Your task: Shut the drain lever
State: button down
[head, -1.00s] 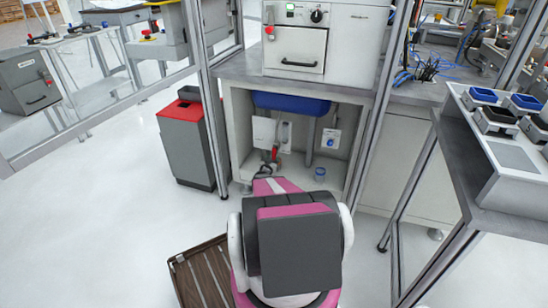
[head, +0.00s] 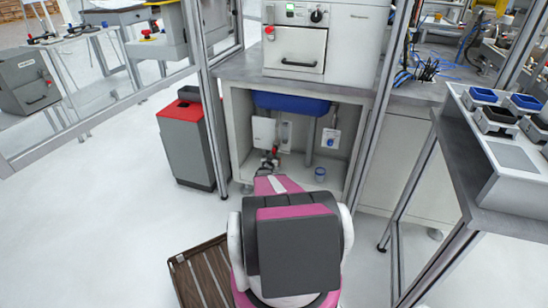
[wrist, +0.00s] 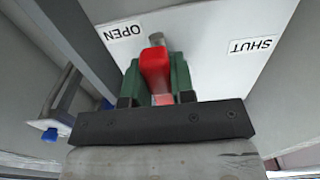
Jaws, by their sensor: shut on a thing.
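The red drain lever (wrist: 155,66) shows in the wrist view between the two green fingers of my gripper (wrist: 157,80). The fingers are shut on it. Behind it is a white plate with an OPEN label (wrist: 124,32) at upper left and a SHUT label (wrist: 252,45) at right, both upside down. The lever's visible end lies nearer the OPEN label. In the head view my gripper (head: 268,163) reaches into the open cabinet under the blue basin (head: 290,103); the lever is mostly hidden there by the gripper.
The cabinet (head: 236,130) has side walls close around my arm. A small blue cup (head: 320,174) stands on its floor, right of my gripper. A grey bin with a red top (head: 187,140) stands left. A brown slatted crate (head: 203,275) lies on the floor beside my base.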

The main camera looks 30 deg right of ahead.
jog(key=shift+w+a+r+m, duration=0.45)
jog(key=shift+r+m, duration=0.2)
jog(key=shift+m, duration=2.3)
jog(key=shift+w+a+r+m, duration=0.45)
jog(key=shift+r+m, duration=0.15)
jog(key=shift+m, duration=2.3)
jog(key=shift+w+a+r+m, duration=0.4)
jog(key=shift+r+m, duration=0.25)
jog(key=shift+m, duration=2.3)
jog(key=c, duration=1)
grip_release()
jog(key=shift+d, duration=0.1)
jog(key=shift+o, duration=0.2)
